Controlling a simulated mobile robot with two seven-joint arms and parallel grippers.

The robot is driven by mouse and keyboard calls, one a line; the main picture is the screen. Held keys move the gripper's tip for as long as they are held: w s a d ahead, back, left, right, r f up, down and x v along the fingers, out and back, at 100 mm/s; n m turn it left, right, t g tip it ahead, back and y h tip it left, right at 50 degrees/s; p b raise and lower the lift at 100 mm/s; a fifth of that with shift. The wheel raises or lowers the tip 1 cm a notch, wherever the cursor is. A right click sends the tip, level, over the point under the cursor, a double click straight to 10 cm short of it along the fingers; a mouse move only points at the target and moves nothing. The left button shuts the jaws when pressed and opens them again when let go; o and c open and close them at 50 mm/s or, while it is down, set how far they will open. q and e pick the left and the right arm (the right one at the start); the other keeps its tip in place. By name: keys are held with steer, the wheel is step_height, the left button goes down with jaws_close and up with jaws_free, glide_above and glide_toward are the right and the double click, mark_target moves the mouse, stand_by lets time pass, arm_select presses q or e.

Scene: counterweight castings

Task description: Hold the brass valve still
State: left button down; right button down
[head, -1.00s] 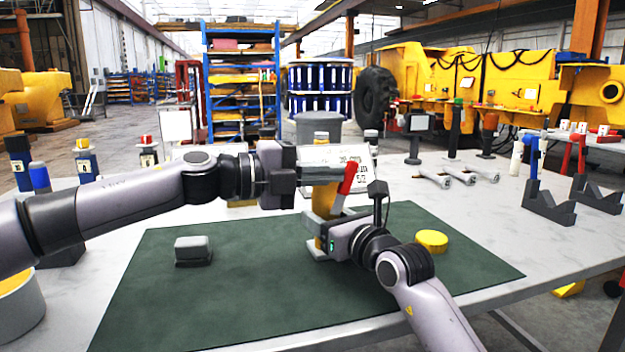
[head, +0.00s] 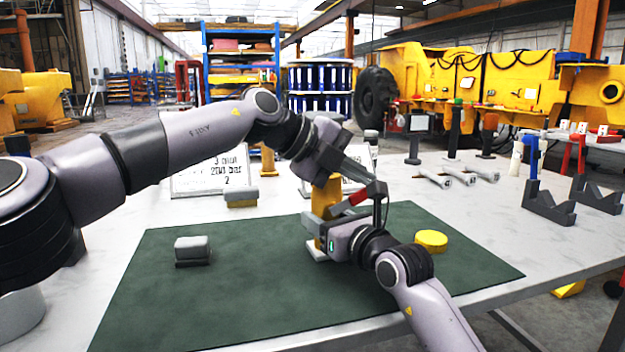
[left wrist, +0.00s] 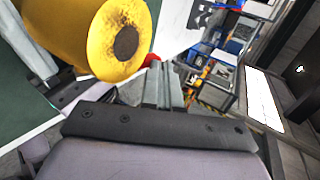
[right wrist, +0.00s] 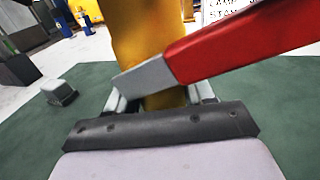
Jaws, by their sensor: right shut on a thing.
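The brass valve (head: 322,200) stands upright on the green mat (head: 250,290), partly hidden by my arms. Its body (right wrist: 150,35) fills the upper middle of the right wrist view. My right gripper (right wrist: 160,95) is shut on the body, one finger on each side. A red lever with a grey end (right wrist: 245,42) slants across the front of the body. My left gripper (head: 377,190) is above and right of the valve, by the lever. In the left wrist view its fingers (left wrist: 166,82) look closed together; a bit of red shows beside them, and contact is unclear.
A grey block (head: 192,248) sits left on the mat and a yellow disc (head: 431,238) right of my right wrist. Sign boards (head: 212,175) stand behind. Metal rods (head: 455,178) and dark V-shaped blocks (head: 550,207) lie to the right. The mat's front middle is clear.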

arm_select(q)
steer(key=shift+w+d+f+y, duration=0.2)
steer(key=shift+d+f+y, duration=0.1)
steer(key=shift+d+y, duration=0.15)
steer(key=shift+a, duration=0.1)
steer(key=shift+r, duration=0.15)
steer(key=shift+r, duration=0.7)
steer(key=shift+a+r, duration=0.1)
steer(key=v, duration=1.1)
steer(key=shift+a, duration=0.35)
